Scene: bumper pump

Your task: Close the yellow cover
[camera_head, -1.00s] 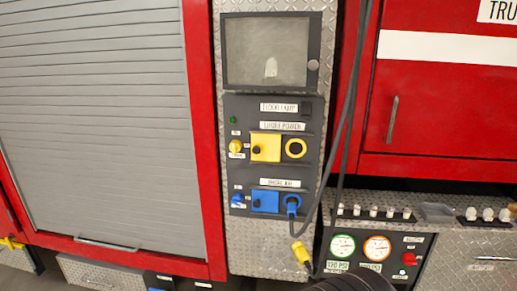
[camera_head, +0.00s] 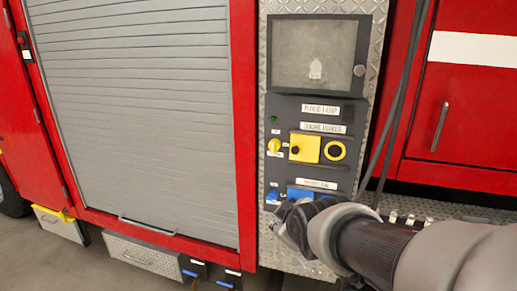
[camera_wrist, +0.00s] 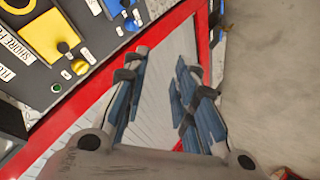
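The yellow cover (camera_head: 305,148) is a square plate with a black knob, on the dark panel. It sits just left of a yellow ring port (camera_head: 335,150), whose opening is uncovered.
A yellow knob (camera_head: 274,146) stands left of the yellow cover. Dark cables (camera_head: 400,90) hang at the right. A grey shutter (camera_head: 135,100) fills the left.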

